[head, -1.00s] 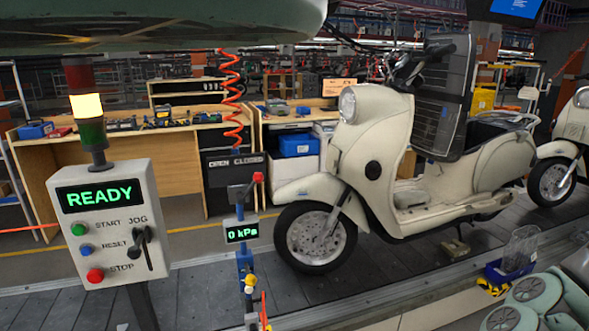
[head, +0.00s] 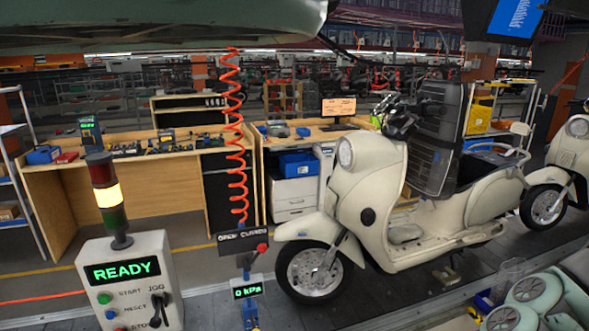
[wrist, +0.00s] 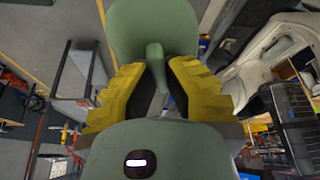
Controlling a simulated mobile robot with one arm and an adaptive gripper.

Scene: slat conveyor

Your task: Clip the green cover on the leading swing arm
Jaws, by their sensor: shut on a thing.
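My gripper (wrist: 158,82), with ribbed yellow fingers, is shut on a part of the green cover (wrist: 152,24) in the wrist view. The cover is a rounded, dull green piece with a narrow rib running down between the fingers. Its far side is hidden. A cream scooter (head: 376,200) stands on the conveyor in the head view. Its front wheel (head: 306,270) faces left, with a grey swing arm (head: 324,266) beside the hub. The fingers cannot be made out in the head view. The cover is apart from the scooter in the wrist view.
The READY control box (head: 125,280) and a gauge post (head: 246,291) reading 0 kPa stand at front left. A second scooter (head: 567,170) is at right. The slat conveyor (head: 205,305) runs beneath them. Workbenches (head: 110,195) and a coiled orange hose (head: 236,130) are behind.

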